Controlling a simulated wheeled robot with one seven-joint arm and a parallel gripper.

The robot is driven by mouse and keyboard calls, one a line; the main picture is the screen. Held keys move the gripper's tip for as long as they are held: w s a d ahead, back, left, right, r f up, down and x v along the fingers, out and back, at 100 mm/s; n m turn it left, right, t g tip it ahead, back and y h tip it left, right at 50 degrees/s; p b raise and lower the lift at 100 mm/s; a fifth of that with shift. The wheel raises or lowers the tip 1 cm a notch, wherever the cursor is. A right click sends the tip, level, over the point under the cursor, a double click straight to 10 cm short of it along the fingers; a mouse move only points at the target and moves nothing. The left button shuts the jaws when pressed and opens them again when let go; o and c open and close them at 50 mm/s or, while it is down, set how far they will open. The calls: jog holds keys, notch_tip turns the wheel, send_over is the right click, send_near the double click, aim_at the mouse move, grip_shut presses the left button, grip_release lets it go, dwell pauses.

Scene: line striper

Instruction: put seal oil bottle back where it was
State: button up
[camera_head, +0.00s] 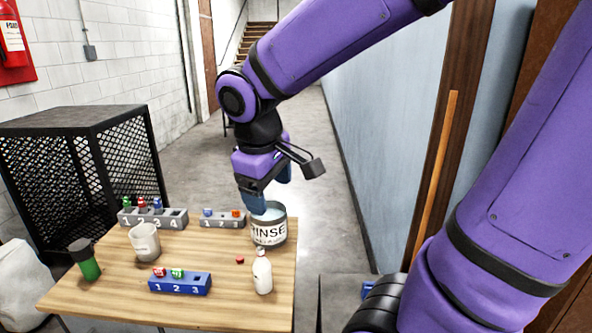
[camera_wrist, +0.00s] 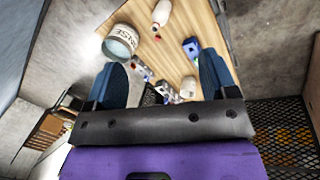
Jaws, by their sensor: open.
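A small white bottle (camera_head: 262,276) stands upright at the right front of the wooden table; I take it to be the seal oil bottle, but no label is readable. It also shows at the top of the wrist view (camera_wrist: 162,13). My gripper (camera_head: 267,194) points down above the table's far right, close over the RINSE tin (camera_head: 269,232). Its blue fingers are apart with nothing between them, as the wrist view shows too (camera_wrist: 163,78). The bottle is nearer the front, apart from my gripper.
The table (camera_head: 225,310) also holds a blue numbered rack (camera_head: 180,287), two grey racks (camera_head: 172,222) (camera_head: 226,221), a white mug (camera_head: 145,243), a green bottle with a dark cap (camera_head: 88,268) and a small red piece (camera_head: 240,260). A black mesh cage (camera_head: 75,115) stands behind left.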

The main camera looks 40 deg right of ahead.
jog(key=s+r+m+t+y, duration=0.2)
jog(key=s+r+m+t, duration=0.1)
jog(key=s+r, duration=0.3)
jog(key=shift+s+a+m+t, duration=0.35)
jog(key=shift+s+t, duration=0.25)
jog(key=shift+s, duration=0.2)
jog(key=shift+c, duration=0.4)
